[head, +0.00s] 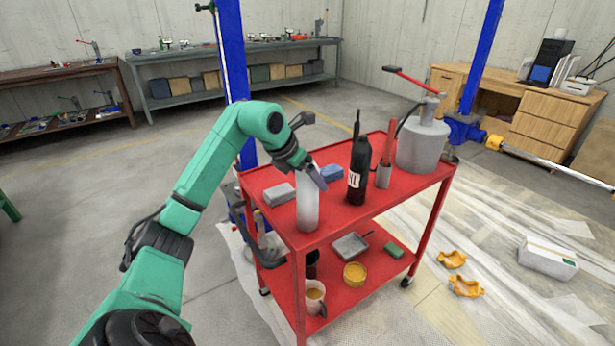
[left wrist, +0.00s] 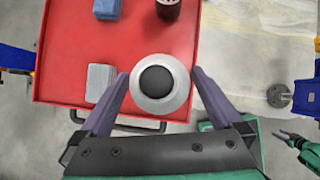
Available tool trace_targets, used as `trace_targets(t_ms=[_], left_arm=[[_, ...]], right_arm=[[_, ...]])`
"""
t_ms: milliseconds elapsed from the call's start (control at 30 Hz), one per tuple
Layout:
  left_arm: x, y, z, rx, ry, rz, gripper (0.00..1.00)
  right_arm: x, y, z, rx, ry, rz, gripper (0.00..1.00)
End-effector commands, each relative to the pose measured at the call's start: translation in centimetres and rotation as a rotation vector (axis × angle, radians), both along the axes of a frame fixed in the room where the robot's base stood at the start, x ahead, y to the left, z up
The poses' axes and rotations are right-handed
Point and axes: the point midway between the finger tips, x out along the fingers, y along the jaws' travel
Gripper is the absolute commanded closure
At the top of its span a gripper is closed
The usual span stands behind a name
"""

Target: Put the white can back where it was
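The white can (head: 308,213) stands upright near the front corner of the red cart's top shelf. In the left wrist view I look down on its pale round top with a dark centre (left wrist: 159,80). My left gripper (head: 317,178) is at the can's upper part. In the left wrist view its two fingers (left wrist: 160,88) lie on either side of the can, very close to it; I cannot tell whether they press on it. My right gripper (left wrist: 287,137) appears small and dark at the right edge of the left wrist view; its opening is unclear.
On the cart top (head: 262,179) are a grey block (head: 279,194), a blue block (head: 332,173), a black bottle (head: 358,172), a red-handled tool (head: 387,155) and a large grey jack (head: 422,145). The lower shelf holds a mug (head: 315,296), a pan and a yellow tin (head: 355,273).

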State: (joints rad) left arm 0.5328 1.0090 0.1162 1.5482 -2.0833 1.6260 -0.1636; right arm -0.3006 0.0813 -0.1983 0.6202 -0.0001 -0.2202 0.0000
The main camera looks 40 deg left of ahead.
Motion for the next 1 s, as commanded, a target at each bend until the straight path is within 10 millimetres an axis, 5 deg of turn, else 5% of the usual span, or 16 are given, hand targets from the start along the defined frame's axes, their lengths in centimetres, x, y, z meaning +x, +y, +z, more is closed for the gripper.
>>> trace_targets(t_ms=[267,700,1000], left_arm=[[-0.2,0.1,0.8,0.001,-0.002,0.001,0.00],[-5.8,0.6,9.6,0.002,-0.002,0.002,0.00],[-6.5,0.6,10.5,0.000,0.000,0.000,0.00]], right_arm=[[0.0,0.1,0.2,0.001,0.000,0.002,0.50],[0.0,0.2,-0.1,0.003,0.001,0.002,0.50],[0.0,0.2,-0.1,0.003,0.000,0.001,0.50]])
